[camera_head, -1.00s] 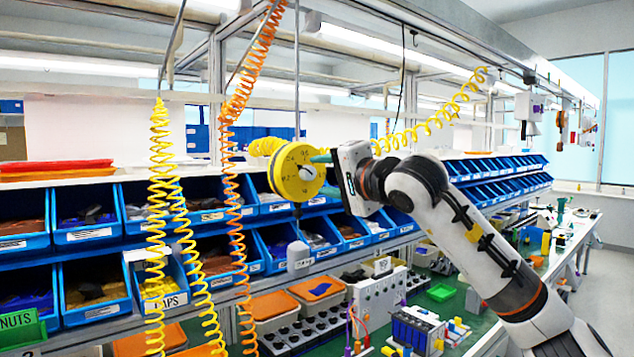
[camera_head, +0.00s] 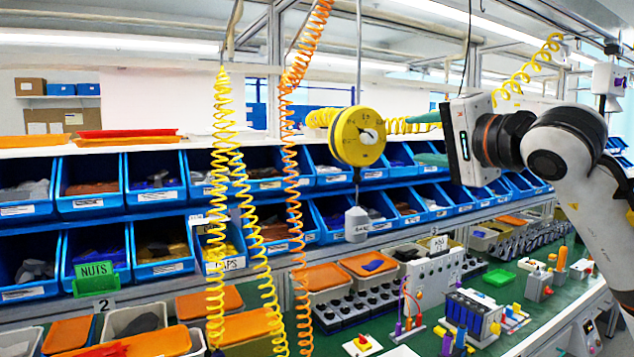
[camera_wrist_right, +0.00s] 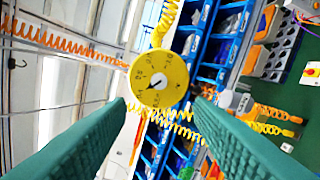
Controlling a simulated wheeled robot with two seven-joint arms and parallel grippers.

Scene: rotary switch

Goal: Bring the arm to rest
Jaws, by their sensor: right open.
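My right gripper (camera_head: 425,138) is raised in front of the shelves at the right of the head view, its green fingers pointing left. In the right wrist view its two green fingers (camera_wrist_right: 160,125) are wide apart with nothing between them. A round yellow dial (camera_head: 358,136) hangs to the left of the gripper, apart from it, with a grey weight (camera_head: 357,224) below. The dial also shows beyond the fingertips in the right wrist view (camera_wrist_right: 166,72). My left gripper is not in view.
Blue bins (camera_head: 92,187) fill the shelves behind. Yellow (camera_head: 222,190) and orange (camera_head: 290,130) coiled hoses hang in front of them. A grey switch box (camera_head: 432,282) and a blue-topped block (camera_head: 470,316) stand on the green bench (camera_head: 540,308) below the arm.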

